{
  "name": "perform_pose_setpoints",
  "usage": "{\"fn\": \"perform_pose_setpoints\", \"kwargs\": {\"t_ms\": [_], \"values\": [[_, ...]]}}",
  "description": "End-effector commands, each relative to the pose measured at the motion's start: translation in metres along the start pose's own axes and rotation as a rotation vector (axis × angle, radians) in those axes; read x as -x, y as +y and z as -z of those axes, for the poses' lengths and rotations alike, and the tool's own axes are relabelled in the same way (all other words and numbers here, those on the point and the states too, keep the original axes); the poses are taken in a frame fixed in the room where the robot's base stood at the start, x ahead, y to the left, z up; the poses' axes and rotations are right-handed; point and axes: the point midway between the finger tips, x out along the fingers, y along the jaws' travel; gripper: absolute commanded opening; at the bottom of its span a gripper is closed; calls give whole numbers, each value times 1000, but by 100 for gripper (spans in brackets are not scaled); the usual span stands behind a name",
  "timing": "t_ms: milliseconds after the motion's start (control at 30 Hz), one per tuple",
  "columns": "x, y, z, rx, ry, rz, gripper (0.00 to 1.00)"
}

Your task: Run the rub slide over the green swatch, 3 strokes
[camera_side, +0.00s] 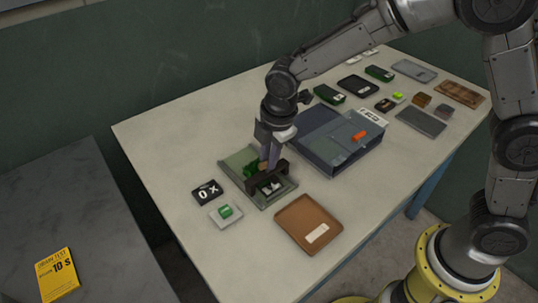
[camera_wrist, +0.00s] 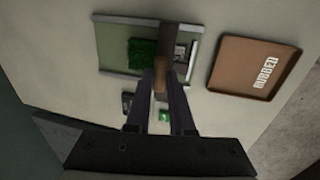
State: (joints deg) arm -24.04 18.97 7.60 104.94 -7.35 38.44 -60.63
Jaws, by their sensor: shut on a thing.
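The green swatch (camera_side: 250,168) lies on a grey-green board (camera_side: 282,193) with metal edges; it also shows in the wrist view (camera_wrist: 142,52). The rub slide (camera_side: 268,181) is a dark brown bar with a lighter brown grip, standing over the board beside the swatch. In the wrist view the slide (camera_wrist: 167,48) covers the swatch's right side. My gripper (camera_side: 266,163) is shut on the slide's grip, seen between the fingertips in the wrist view (camera_wrist: 160,90). Whether the slide presses on the swatch I cannot tell.
A brown tray labelled "RUBBED" (camera_wrist: 222,80) lies right of the board. A black "0 X" counter (camera_side: 207,191) and a white tile with a green piece (camera_side: 226,214) lie in front. A blue-grey box (camera_side: 325,150) stands behind right. The table's left part is clear.

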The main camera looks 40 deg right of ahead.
Motion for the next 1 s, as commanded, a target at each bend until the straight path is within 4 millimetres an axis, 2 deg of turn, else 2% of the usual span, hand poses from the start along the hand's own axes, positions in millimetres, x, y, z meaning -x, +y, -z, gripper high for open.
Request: {"fn": "perform_pose_setpoints", "kwargs": {"t_ms": [467, 567, 1000], "values": [[1, 0, 0, 0, 1, -1, 0], [-1, 7, 0, -1, 1, -1, 0], [-17, 90, 0, -2, 2, -5, 0]]}}
